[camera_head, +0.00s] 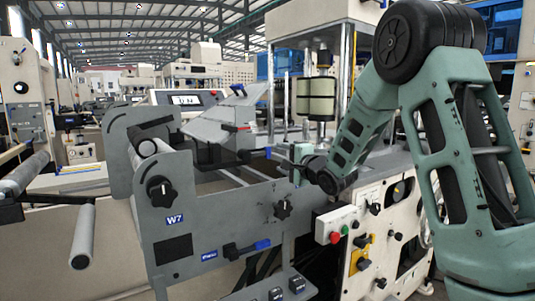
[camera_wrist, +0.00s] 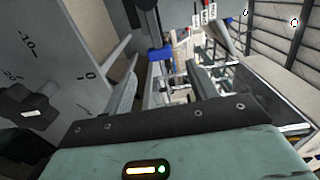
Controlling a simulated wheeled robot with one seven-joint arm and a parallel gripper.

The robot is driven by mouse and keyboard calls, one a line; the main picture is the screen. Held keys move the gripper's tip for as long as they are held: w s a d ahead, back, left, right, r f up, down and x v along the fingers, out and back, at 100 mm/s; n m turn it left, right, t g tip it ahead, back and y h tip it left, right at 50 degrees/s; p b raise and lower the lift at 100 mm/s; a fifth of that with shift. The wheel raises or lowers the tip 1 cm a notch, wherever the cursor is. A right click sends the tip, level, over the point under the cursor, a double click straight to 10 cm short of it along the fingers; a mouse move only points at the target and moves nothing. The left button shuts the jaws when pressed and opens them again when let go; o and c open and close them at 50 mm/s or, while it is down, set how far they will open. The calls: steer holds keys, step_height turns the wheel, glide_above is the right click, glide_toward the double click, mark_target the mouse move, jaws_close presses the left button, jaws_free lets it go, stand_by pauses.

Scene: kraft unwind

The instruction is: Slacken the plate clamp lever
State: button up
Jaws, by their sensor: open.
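A lever with a blue end (camera_head: 268,153) shows beside the tip of my gripper (camera_head: 280,156), above the grey machine plate (camera_head: 225,200). In the wrist view, a blue piece (camera_wrist: 160,53) on a dark bar lies ahead, between the lines of the two fingers. My gripper (camera_wrist: 163,80) is open, with nothing visible between its fingers. I cannot tell whether a finger touches the blue piece. Another blue-handled lever (camera_head: 262,245) sits low on the front plate, below my gripper. The views do not make clear which one is the plate clamp lever.
A black knob (camera_head: 283,208) stands out from the plate below my gripper; a dark knob (camera_wrist: 28,106) by scale marks is at the wrist view's left. A red-tipped lever (camera_head: 235,128) is behind. A button box (camera_head: 337,232) and a roller (camera_head: 83,235) flank the plate.

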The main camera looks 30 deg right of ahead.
mark_target(267, 147)
steer(key=w, duration=0.8)
steer(key=shift+w+a, duration=0.15)
steer(key=shift+w, duration=0.25)
jaws_close()
steer(key=shift+a+r+n+p, duration=0.1)
steer(key=shift+r+n+p, duration=0.1)
steer(key=shift+r+n, duration=0.5)
steer(key=shift+a+r+n+p, duration=0.15)
steer(key=shift+r+n, duration=0.2)
steer(key=shift+n, duration=0.55)
steer(key=shift+d, duration=0.1)
jaws_free()
